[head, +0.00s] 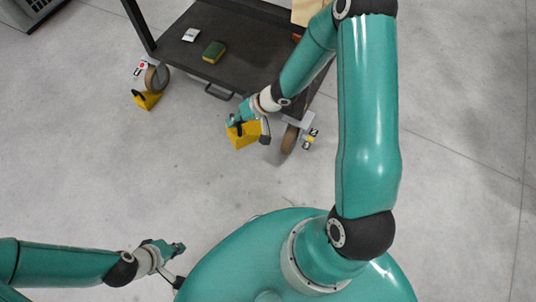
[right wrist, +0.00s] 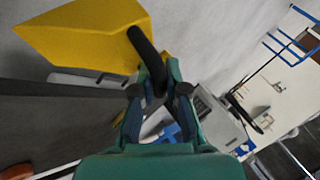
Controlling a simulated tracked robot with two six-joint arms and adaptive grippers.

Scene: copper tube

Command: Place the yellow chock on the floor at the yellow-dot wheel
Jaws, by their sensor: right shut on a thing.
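The yellow chock (head: 243,135) hangs from my right gripper (head: 237,122), which is shut on its black handle. In the right wrist view the yellow chock (right wrist: 85,35) is at the upper left, with its handle between the fingers of my right gripper (right wrist: 154,92). I cannot tell whether it touches the floor. It is left of the yellow-dot wheel (head: 289,139), with a gap between them in the picture. A tag with a yellow dot (head: 310,139) is beside that wheel. My left gripper (head: 178,249) is at the lower left, away from the cart; its fingers are too small to judge.
A dark cart (head: 225,45) stands at the top with a green and yellow sponge (head: 213,52) and a white item (head: 190,35) on it. Another yellow chock (head: 146,100) is by the left wheel (head: 157,78), near a red-dot tag (head: 140,67). Floor in front is clear.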

